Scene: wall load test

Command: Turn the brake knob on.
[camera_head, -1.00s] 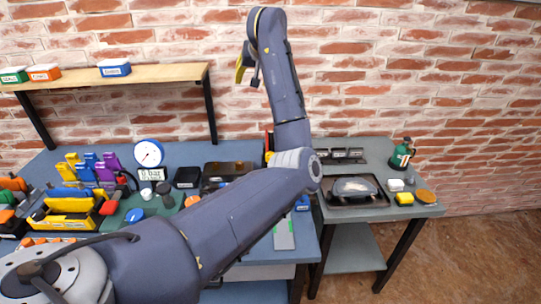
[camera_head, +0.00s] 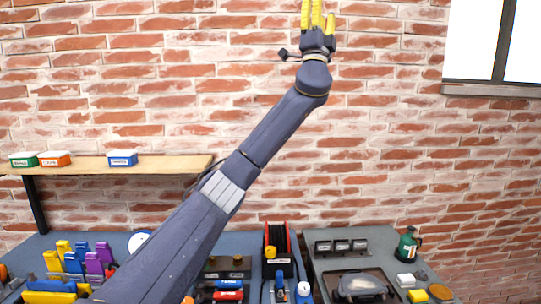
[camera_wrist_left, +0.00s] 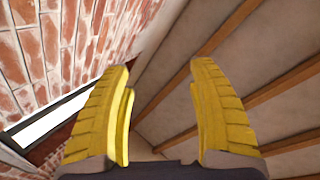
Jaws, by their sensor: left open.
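My left gripper (camera_head: 317,20) is raised high in front of the brick wall, at the top edge of the head view, with its yellow fingers pointing up. In the left wrist view, the gripper (camera_wrist_left: 160,110) is open, and nothing is between its fingers. A black reel with red side plates (camera_head: 278,248) stands on the bench far below the gripper, with a small yellow round part at its left front. I cannot tell which part is the brake knob. My right gripper is not in view.
My arm crosses in front of the blue bench and hides part of it. Colored clamps (camera_head: 85,260) stand at left. A shelf (camera_head: 165,167) carries small labelled boxes. A grey side table (camera_head: 385,245) holds a black tray and a green bottle (camera_head: 408,244). A window is at upper right.

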